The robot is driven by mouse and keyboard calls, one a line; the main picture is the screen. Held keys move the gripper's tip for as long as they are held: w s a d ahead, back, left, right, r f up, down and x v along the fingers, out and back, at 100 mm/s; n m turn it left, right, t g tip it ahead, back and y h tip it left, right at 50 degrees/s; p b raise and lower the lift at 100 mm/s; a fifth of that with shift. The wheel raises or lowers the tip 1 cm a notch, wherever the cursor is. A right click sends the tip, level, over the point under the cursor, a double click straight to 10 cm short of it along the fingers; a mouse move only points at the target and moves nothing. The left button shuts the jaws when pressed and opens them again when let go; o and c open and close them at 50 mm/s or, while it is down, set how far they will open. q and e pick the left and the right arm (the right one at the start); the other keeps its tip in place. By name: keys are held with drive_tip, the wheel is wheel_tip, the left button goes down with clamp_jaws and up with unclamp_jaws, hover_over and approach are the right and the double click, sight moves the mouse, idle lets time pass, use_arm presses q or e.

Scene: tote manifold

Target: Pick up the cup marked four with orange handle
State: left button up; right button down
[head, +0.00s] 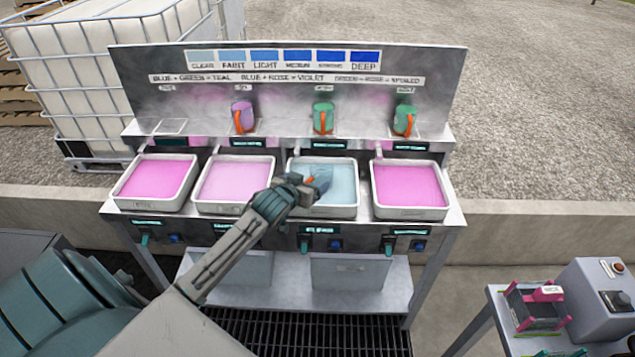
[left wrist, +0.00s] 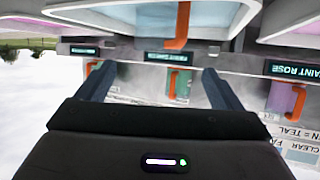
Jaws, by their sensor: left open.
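A blue-looking cup with an orange handle (head: 310,181) sits in the basin of light blue liquid. Its orange handle (left wrist: 181,25) shows at the top of the upside-down left wrist view, and much of its body is hard to make out. No number is legible on any cup. My left gripper (head: 306,189) is over the front left part of this basin, close to the handle. In the left wrist view its two fingers (left wrist: 158,72) are spread with nothing seen held between them. My right gripper is not in view.
On the shelf behind stand a purple cup (head: 242,117) and two green cups (head: 323,118) (head: 404,120), all with orange handles. The leftmost shelf place (head: 171,127) is empty. Pink basins (head: 234,208) (head: 410,212) flank the blue one. A side table (head: 500,318) stands at right.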

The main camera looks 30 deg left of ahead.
sight(314, 177)
use_arm(q)
drive_tip(key=x, duration=0.4)
drive_tip(key=shift+s+a+f+p, duration=0.1)
drive_tip(key=shift+a+p, duration=0.05)
drive_tip(key=shift+p, duration=0.2)
drive_tip(key=shift+w, duration=0.3)
drive_tip(key=shift+w+d+p, duration=0.2)
drive_tip(key=shift+w+p, duration=0.1)
drive_tip(key=shift+p, duration=0.1)
drive_tip(key=p+x, duration=0.1)
drive_tip(key=x, duration=0.2)
drive_tip(key=shift+w+f, duration=0.1)
drive_tip(key=shift+f, duration=0.05)
drive_tip(key=shift+w+f+p, duration=0.3)
drive_tip(key=shift+w, duration=0.25)
drive_tip(key=shift+s, duration=0.1)
drive_tip(key=c, duration=1.2)
